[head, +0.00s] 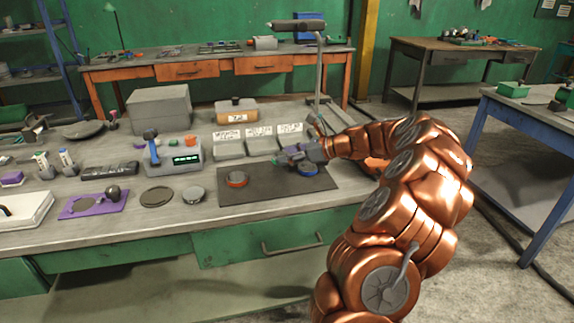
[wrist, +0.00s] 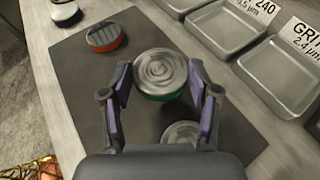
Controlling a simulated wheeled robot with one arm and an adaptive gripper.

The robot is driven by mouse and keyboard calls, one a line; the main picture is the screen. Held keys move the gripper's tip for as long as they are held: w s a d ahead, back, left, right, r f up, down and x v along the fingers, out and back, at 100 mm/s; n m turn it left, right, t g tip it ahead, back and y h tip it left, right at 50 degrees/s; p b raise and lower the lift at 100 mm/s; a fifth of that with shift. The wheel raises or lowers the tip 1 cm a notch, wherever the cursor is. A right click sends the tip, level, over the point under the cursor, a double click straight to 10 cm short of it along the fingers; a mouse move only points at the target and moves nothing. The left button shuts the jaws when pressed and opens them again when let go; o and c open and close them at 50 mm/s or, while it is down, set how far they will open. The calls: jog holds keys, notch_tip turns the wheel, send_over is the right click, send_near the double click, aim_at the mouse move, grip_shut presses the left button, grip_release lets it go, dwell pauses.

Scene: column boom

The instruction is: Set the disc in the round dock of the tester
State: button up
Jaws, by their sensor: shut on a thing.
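My gripper (wrist: 159,88) is shut on a round disc (wrist: 160,72) with a swirled grey metal top and a green side. The disc sits between the purple-padded fingers, over the dark mat (wrist: 75,75). In the head view my gripper (head: 285,159) is above the mat's far right part, with a bit of green at its tip. I cannot tell how high the disc is above the mat. A grey device with a lit green display (head: 186,160) and a blue top part, probably the tester, stands left of the mat. Its round dock cannot be made out clearly.
A red-sided disc (head: 237,179) lies on the mat, and a blue-sided one (head: 308,170) lies below my gripper. Labelled grit trays (head: 261,144) line the mat's far side. Round pieces (head: 194,195) and a purple plate (head: 80,207) lie toward the left front.

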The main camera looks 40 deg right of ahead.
aim_at(287, 171)
jog(key=shift+w+f, duration=0.15)
jog(key=shift+f, duration=1.6)
jog(key=o, duration=1.5)
jog(key=shift+f, duration=0.1)
jog(key=shift+s+d+r, duration=0.2)
jog(key=shift+r, duration=0.05)
jog(key=v, duration=1)
jog(key=shift+w+d, duration=0.1)
jog(key=shift+s+d+r, duration=0.25)
jog(key=shift+s, duration=0.4)
